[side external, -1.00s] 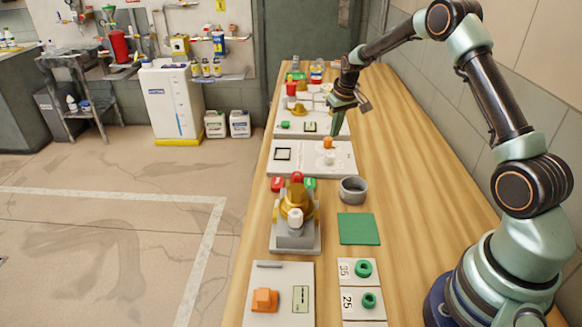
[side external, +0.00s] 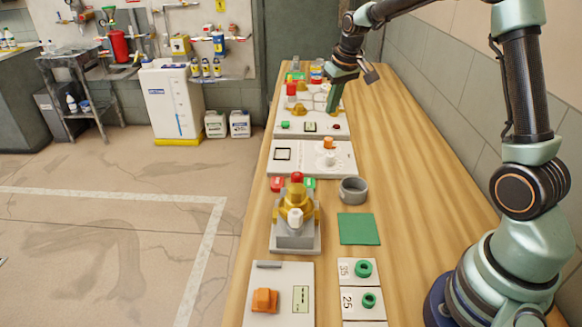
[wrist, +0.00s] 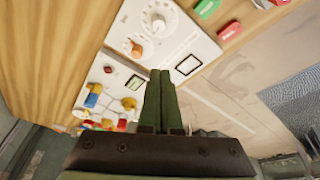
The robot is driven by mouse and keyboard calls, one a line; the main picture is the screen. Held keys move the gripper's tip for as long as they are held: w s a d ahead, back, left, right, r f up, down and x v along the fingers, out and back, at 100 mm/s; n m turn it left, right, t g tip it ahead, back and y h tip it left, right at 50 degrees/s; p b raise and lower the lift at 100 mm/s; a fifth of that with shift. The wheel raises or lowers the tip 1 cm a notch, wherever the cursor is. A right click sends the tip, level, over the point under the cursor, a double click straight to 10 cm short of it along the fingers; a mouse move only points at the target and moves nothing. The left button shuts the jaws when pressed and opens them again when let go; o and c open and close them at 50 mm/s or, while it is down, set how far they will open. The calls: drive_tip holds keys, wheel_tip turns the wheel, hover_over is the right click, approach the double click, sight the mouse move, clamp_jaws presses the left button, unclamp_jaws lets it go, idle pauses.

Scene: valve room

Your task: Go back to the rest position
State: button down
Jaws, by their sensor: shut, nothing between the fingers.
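My gripper (side external: 331,107) is raised above the far half of the wooden bench in the side view. Its green fingers point down and are pressed together with nothing between them. In the wrist view the shut fingers (wrist: 160,88) show in the centre, over the edge between two white panels. My arm reaches from its base at the near right, up and over toward the far end. The fingertips appear clear of the panels, though the exact height is hard to tell.
Below is a white panel with an orange knob and a white dial (side external: 329,159). Behind it is a board with coloured valves (side external: 300,108). Nearer stand a brass valve (side external: 296,204), a grey ring (side external: 353,190) and a green mat (side external: 359,229). The right side of the bench is bare.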

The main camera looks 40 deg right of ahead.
drive_tip(key=s+a+r+n+t, duration=0.1)
drive_tip(key=s+a+r, duration=0.6)
drive_tip(key=s+a, duration=0.25)
drive_tip(key=s+a+n+t+y, duration=0.1)
drive_tip(key=s+a, duration=0.4)
drive_tip(key=s, duration=0.5)
drive_tip(key=shift+s+f, duration=0.25)
drive_tip(key=shift+s, duration=0.15)
drive_tip(key=shift+a, duration=0.1)
